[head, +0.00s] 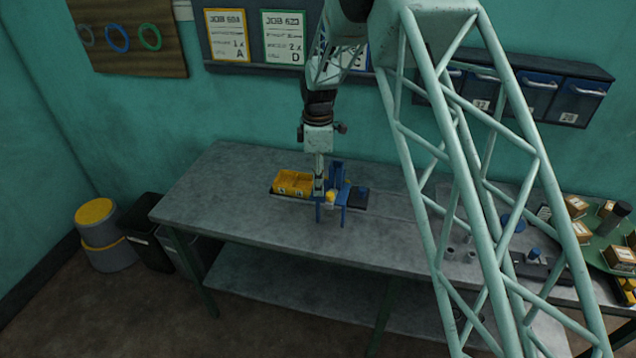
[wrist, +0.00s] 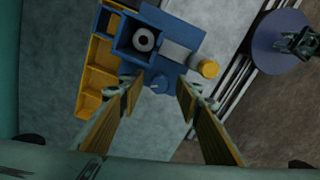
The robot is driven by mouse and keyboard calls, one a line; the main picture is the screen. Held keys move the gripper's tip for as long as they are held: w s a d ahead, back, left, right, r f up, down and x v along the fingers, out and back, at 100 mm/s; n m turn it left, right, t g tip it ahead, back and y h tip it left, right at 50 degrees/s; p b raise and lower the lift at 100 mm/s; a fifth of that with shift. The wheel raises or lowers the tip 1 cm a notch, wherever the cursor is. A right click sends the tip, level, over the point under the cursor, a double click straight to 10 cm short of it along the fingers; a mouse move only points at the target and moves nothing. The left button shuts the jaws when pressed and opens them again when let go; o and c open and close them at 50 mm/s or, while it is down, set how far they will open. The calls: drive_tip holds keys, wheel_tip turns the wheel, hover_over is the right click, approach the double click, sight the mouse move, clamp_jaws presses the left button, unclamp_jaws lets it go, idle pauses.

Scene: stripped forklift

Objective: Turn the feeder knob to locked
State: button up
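The blue feeder (head: 338,180) stands on the grey workbench. In the wrist view the feeder (wrist: 152,48) has a square pocket with a pale ring-shaped part in it and a light grey plate beside it. A yellow round knob or cap (wrist: 209,69) sticks out at its right side; a yellow round piece also shows on its front in the head view (head: 331,195). My gripper (wrist: 160,94) points down at the feeder, its two fingers spread apart. A small blue round piece (wrist: 160,84) shows between the fingertips; contact cannot be told. The knob's setting cannot be read.
A yellow divided bin (head: 292,183) stands left of the feeder, close to my gripper; it also shows in the wrist view (wrist: 98,72). The bench's left part (head: 215,190) is clear. Several boxes (head: 583,232) lie at the right. Job cards (head: 283,37) hang on the wall behind.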

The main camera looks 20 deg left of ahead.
drive_tip(key=c, duration=0.8)
drive_tip(key=shift+m, duration=0.3)
drive_tip(key=shift+m+b, duration=1.2)
drive_tip(key=shift+m, duration=1.2)
drive_tip(key=o, duration=0.8)
drive_tip(key=shift+o, duration=0.2)
drive_tip(key=shift+r, duration=0.1)
wheel_tip(320, 180, up, 12)
